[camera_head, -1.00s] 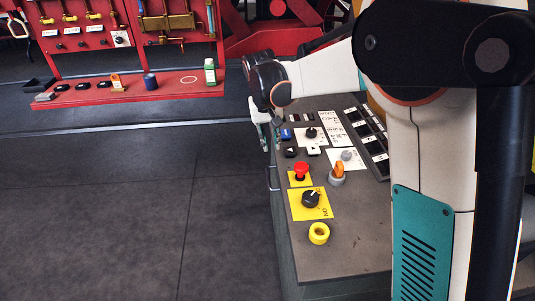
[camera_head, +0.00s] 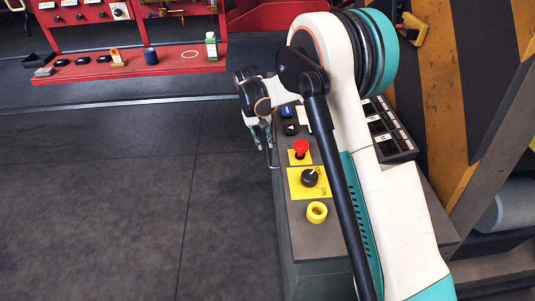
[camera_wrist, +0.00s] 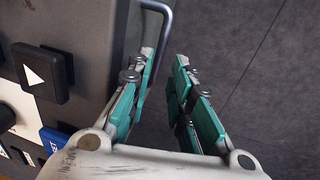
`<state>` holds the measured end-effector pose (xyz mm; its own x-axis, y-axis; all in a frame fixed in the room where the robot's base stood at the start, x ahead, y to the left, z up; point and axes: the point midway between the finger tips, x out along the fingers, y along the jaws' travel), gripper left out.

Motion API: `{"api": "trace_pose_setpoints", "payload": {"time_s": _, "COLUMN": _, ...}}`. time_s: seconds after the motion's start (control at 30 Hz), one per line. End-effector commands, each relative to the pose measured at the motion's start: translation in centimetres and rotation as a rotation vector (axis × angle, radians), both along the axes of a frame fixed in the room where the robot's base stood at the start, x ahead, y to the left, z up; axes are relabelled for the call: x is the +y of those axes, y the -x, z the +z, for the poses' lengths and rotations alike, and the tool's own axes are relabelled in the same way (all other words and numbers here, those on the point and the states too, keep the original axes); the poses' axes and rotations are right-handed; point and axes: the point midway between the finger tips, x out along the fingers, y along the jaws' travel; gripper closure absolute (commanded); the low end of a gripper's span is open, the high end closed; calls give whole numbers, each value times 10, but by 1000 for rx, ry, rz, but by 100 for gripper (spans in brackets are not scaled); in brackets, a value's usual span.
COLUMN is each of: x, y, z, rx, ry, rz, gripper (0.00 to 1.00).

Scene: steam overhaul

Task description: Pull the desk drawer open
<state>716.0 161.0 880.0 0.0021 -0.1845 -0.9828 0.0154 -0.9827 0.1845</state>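The grey desk (camera_head: 312,240) stands right of centre in the head view, its drawer side facing left. The drawer handle (camera_wrist: 168,25) is a grey metal bar sticking out from the desk side in the wrist view. In the head view, part of the handle (camera_head: 270,158) shows just under my gripper (camera_head: 262,137). In the wrist view my gripper (camera_wrist: 165,68) is open, its teal fingers pointing at the handle. The bar runs down between the fingertips, close to the left finger. Whether it touches is unclear. The drawer's edges are hidden.
The desk top carries a red button (camera_head: 302,148), a black knob on a yellow plate (camera_head: 311,178) and a yellow ring (camera_head: 317,212). A red workbench (camera_head: 180,63) stands at the back left. The floor left of the desk is clear. A striped post (camera_head: 440,90) stands at right.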

Motion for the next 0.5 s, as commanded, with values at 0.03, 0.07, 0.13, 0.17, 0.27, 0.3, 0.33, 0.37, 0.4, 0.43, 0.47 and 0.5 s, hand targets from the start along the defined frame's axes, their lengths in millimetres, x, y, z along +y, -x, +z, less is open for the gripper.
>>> {"api": "trace_pose_setpoints", "payload": {"time_s": 0.03, "x": -2, "y": 0, "z": -13, "rx": 0, "ry": 0, "rz": -1, "gripper": 80}}
{"api": "trace_pose_setpoints", "payload": {"time_s": 0.07, "x": -3, "y": 0, "z": -19, "rx": 0, "ry": 0, "rz": -1, "gripper": 80}}
{"api": "trace_pose_setpoints", "payload": {"time_s": 0.13, "x": -6, "y": 0, "z": -31, "rx": 0, "ry": 0, "rz": -2, "gripper": 80}}
{"api": "trace_pose_setpoints", "payload": {"time_s": 0.17, "x": -7, "y": 0, "z": -35, "rx": 0, "ry": 0, "rz": -2, "gripper": 80}}
{"api": "trace_pose_setpoints", "payload": {"time_s": 0.27, "x": -9, "y": 0, "z": -48, "rx": 0, "ry": 0, "rz": -2, "gripper": 80}}
{"api": "trace_pose_setpoints", "payload": {"time_s": 0.3, "x": -10, "y": 0, "z": -52, "rx": 0, "ry": 0, "rz": -2, "gripper": 80}}
{"api": "trace_pose_setpoints", "payload": {"time_s": 0.33, "x": -11, "y": 0, "z": -55, "rx": 0, "ry": 0, "rz": -2, "gripper": 80}}
{"api": "trace_pose_setpoints", "payload": {"time_s": 0.37, "x": -11, "y": 0, "z": -57, "rx": 0, "ry": 0, "rz": -2, "gripper": 80}}
{"api": "trace_pose_setpoints", "payload": {"time_s": 0.4, "x": -12, "y": 0, "z": -59, "rx": 0, "ry": 0, "rz": -2, "gripper": 80}}
{"api": "trace_pose_setpoints", "payload": {"time_s": 0.43, "x": -12, "y": 0, "z": -61, "rx": 0, "ry": 0, "rz": -2, "gripper": 80}}
{"api": "trace_pose_setpoints", "payload": {"time_s": 0.47, "x": -12, "y": 0, "z": -62, "rx": 0, "ry": 0, "rz": -1, "gripper": 80}}
{"api": "trace_pose_setpoints", "payload": {"time_s": 0.5, "x": -12, "y": 0, "z": -63, "rx": 0, "ry": 0, "rz": -1, "gripper": 80}}
